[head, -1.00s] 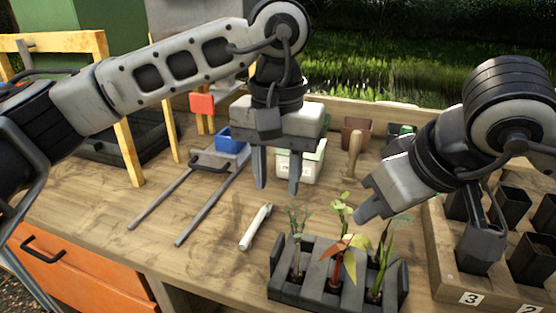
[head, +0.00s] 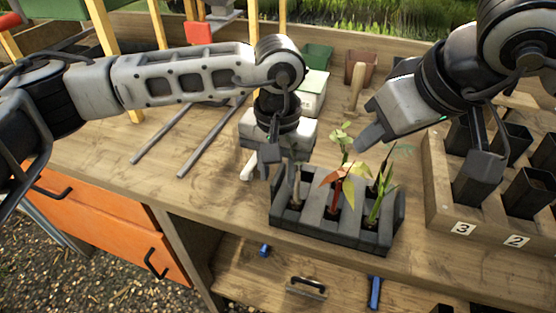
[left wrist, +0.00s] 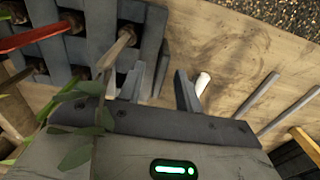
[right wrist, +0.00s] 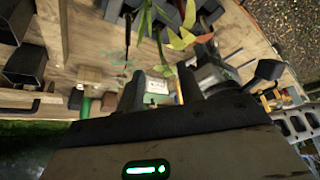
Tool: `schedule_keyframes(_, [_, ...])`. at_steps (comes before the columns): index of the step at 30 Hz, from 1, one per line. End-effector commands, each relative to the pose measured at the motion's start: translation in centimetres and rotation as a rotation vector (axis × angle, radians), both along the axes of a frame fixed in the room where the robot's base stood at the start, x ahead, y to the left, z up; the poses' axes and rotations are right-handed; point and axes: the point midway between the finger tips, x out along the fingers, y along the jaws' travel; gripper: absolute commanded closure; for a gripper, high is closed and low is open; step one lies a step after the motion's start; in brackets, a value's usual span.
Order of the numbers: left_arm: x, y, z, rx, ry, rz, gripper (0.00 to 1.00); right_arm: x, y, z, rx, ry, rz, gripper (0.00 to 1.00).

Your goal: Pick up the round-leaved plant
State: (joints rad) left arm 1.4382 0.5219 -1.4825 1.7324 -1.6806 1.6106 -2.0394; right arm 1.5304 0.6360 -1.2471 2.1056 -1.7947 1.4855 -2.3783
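A dark grey rack (head: 325,230) on the bench holds several small plants. The round-leaved plant, with grey-green leaves (left wrist: 75,152), rises from a corner slot in the left wrist view. In the head view its pale stem (head: 297,188) stands at the rack's left end, its top largely hidden by my left gripper. My left gripper (head: 279,172) is low beside this stem. Its fingers (left wrist: 160,88) are apart, with the stem beside them rather than clearly between them.
A red-leaved plant (head: 336,177), a light green plant (head: 341,135) and a narrow-leaved plant (head: 382,200) crowd the rack. A wooden tray of black pots (head: 437,200) stands right. A white-handled tool (left wrist: 202,83) lies near the left gripper.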

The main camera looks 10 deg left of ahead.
Motion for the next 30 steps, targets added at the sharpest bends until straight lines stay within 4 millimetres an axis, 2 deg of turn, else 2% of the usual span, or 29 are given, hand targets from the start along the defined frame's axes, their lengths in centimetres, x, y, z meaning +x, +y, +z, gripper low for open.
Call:
schedule_keyframes(4, [0.0, 0.0, 0.0, 0.0, 0.0, 0.001, 0.65, 0.0, 0.0, 0.0, 0.0, 0.0, 0.0, 0.64])
schedule_keyframes(5, [0.0, 0.0, 0.0, 0.0, 0.0, 0.001, 0.71, 0.0, 0.0, 0.0, 0.0, 0.0, 0.0, 0.64])
schedule_keyframes(8, [0.0, 0.0, 0.0, 0.0, 0.0, 0.001, 0.99, 0.0, 0.0, 0.0, 0.0, 0.0, 0.0, 0.64])
schedule_keyframes(17, [0.0, 0.0, 0.1, 0.0, 0.0, 0.001, 1.0, 0.1, 0.0, 0.0, 0.019, 0.023, -0.055, 0.67])
schedule_keyframes(20, [0.0, 0.0, 0.1, 0.0, 0.0, 0.001, 1.0, 0.4, 0.2, 0.0, 0.061, 0.074, -0.183, 0.67])
schedule_keyframes(23, [0.0, 0.0, 0.1, 0.0, 0.0, 0.001, 1.0, 0.8, 0.3, 0.0, 0.124, 0.154, -0.387, 0.67])
schedule_keyframes(30, [0.0, 0.0, 0.1, 0.0, -0.001, 0.001, 1.0, 1.7, 0.7, 0.0, 0.299, 0.361, -0.99, 0.67])
